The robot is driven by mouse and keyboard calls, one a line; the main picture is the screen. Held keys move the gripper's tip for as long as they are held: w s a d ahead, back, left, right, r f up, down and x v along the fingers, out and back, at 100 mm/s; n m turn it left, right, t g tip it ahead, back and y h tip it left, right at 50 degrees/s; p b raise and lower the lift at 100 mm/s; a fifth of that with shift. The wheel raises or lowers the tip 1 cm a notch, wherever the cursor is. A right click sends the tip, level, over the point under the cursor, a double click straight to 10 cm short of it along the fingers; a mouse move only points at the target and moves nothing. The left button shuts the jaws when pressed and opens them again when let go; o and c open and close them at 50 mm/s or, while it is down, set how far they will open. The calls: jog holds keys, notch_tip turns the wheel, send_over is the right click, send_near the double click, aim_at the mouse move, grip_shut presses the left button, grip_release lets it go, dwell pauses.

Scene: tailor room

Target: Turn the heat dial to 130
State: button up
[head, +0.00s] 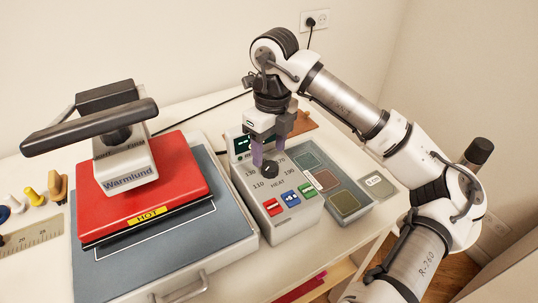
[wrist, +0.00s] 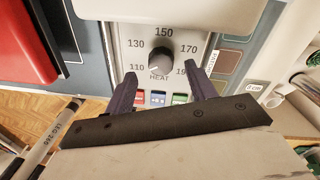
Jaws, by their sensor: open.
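The heat dial (wrist: 160,60) is a round black knob on the grey control box (head: 277,205). In the wrist view, numbers from 110 at lower left through 130, 150 at the top and 170 to 190 at lower right surround it, with HEAT printed below. I cannot clearly tell which number its pointer faces. The dial also shows in the head view (head: 269,170), just below the fingers. My gripper (wrist: 163,76) is open and empty. Its two purple fingers lie to either side of the dial in the wrist view, apart from it; their exact height is unclear.
Red, blue and green switches (head: 289,197) sit in front of the dial. A small dark display (head: 242,143) stands behind it. A red heat press (head: 150,190) marked HOT is to the left. A panel of fabric swatches (head: 330,180) lies right of the box.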

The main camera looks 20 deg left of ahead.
aim_at(271, 164)
jog(key=shift+s+f+p, duration=0.1)
jog(key=shift+f+p, duration=0.2)
jog(key=shift+f, duration=1.65)
jog(key=c, duration=1)
jog(key=shift+f+m+b, duration=0.1)
jog(key=shift+m+b, duration=0.2)
jog(key=shift+b, duration=0.3)
jog(key=m+b, duration=0.2)
jog(key=shift+f+b, duration=0.15)
jog(key=shift+b, duration=0.2)
jog(key=m+b, duration=0.2)
jog(key=b, duration=0.1)
jog(key=shift+m, duration=0.4)
jog(key=m+b, duration=0.3)
jog(key=m, duration=0.1)
jog(key=shift+d+b, duration=0.15)
jog(key=shift+b, duration=0.25)
jog(key=shift+r+m+t+b, duration=0.15)
jog(key=shift+m+b, duration=0.25)
jog(key=shift+m, duration=0.25)
jog(key=shift+r+m+t+b, duration=0.15)
jog(key=shift+m+b, duration=0.25)
jog(key=shift+m, duration=0.25)
